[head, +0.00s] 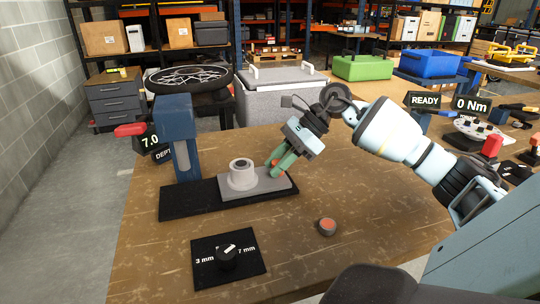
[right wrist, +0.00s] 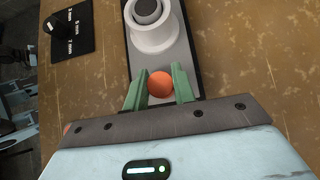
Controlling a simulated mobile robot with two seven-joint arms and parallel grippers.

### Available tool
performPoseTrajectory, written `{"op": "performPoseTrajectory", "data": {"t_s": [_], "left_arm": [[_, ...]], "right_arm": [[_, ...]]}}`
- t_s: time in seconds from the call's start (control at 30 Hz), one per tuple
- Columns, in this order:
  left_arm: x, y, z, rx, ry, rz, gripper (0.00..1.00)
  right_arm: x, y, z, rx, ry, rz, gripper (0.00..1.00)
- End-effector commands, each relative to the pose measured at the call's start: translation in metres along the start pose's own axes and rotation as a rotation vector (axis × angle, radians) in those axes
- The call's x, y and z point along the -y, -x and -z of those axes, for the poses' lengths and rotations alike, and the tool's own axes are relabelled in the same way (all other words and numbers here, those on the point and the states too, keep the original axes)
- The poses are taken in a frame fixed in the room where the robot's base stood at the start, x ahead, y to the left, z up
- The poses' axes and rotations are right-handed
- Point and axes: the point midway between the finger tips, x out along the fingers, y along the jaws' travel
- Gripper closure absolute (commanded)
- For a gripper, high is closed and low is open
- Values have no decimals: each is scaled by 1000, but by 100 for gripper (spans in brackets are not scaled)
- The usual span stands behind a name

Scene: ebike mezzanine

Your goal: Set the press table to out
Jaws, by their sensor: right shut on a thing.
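The press (head: 178,140) is a blue column on a black base (head: 190,203) on the wooden bench. Its grey press table (head: 230,193) lies on the base's right part, clear of the column, and carries a white round part with a dark centre (head: 242,172). An orange ball knob (right wrist: 160,84) is at the table's near end in the right wrist view. My right gripper (head: 281,166) has its green fingers on either side of this knob and is shut on it. The fingers partly hide the knob in the head view. My left gripper is not in view.
A black dial plate (head: 255,273) marked 3 mm and 7 mm and a red-topped button (head: 327,226) lie in front of the press. A grey case (head: 278,95) stands behind. READY (head: 425,100) and 0 Nm signs are at right. The bench's front middle is mostly free.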

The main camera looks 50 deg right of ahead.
Motion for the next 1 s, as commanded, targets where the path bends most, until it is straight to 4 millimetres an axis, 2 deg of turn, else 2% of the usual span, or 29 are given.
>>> {"op": "performPoseTrajectory", "data": {"t_s": [0.13,0.17,0.33,0.67,0.77,1.0], "left_arm": [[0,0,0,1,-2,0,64],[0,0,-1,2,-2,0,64],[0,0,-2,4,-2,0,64],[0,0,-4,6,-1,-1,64],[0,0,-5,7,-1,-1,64],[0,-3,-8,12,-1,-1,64]], "right_arm": [[1,2,2,-11,-2,3,100],[1,2,2,-11,-2,3,73],[1,2,2,-9,-1,2,52],[1,4,1,-7,-1,3,52],[1,15,2,-9,-2,3,52],[1,52,2,-11,-3,4,52]]}}
